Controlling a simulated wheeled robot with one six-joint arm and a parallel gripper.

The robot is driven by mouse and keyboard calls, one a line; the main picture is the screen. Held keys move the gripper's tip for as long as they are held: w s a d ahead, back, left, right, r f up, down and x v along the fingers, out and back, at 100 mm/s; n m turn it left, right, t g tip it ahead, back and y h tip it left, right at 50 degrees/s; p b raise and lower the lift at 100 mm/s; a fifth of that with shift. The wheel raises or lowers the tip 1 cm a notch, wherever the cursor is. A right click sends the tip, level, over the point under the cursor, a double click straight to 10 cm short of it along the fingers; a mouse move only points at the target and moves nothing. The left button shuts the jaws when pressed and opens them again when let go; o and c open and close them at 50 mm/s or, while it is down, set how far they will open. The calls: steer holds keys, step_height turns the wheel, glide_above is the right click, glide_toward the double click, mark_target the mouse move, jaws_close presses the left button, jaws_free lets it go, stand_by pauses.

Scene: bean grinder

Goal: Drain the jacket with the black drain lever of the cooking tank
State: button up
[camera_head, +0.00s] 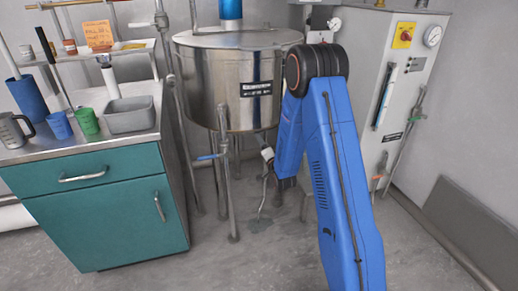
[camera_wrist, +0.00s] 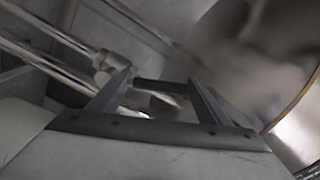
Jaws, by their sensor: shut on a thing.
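The cooking tank (camera_head: 205,90) is a steel drum on legs, with a black label on its side. My gripper (camera_head: 265,150) is low under its right side, partly hidden by my blue arm. In the wrist view my gripper (camera_wrist: 160,86) has its two dark fingers on either side of a dark bar, which looks like the black drain lever (camera_wrist: 163,87). The gripper is shut on it. The lever cannot be made out in the head view. The rounded steel wall of the tank also shows at the right of the wrist view (camera_wrist: 240,60).
A blue-handled valve (camera_head: 207,157) sits on piping left of my gripper. A thin hose hangs to a wet patch (camera_head: 259,225) on the floor. A teal cabinet (camera_head: 105,215) with cups stands left, and a grey machine (camera_head: 385,75) stands right. Pipes (camera_wrist: 50,35) cross the wrist view.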

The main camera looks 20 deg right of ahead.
steer(key=d+m, duration=0.1)
steer(key=m, duration=0.1)
steer(key=shift+d+r+m, duration=0.25)
steer(key=shift+d+m, duration=0.05)
steer(key=shift+d, duration=0.1)
steer(key=shift+d+m, duration=0.8)
steer(key=shift+m, duration=0.4)
steer(key=o, duration=1.2)
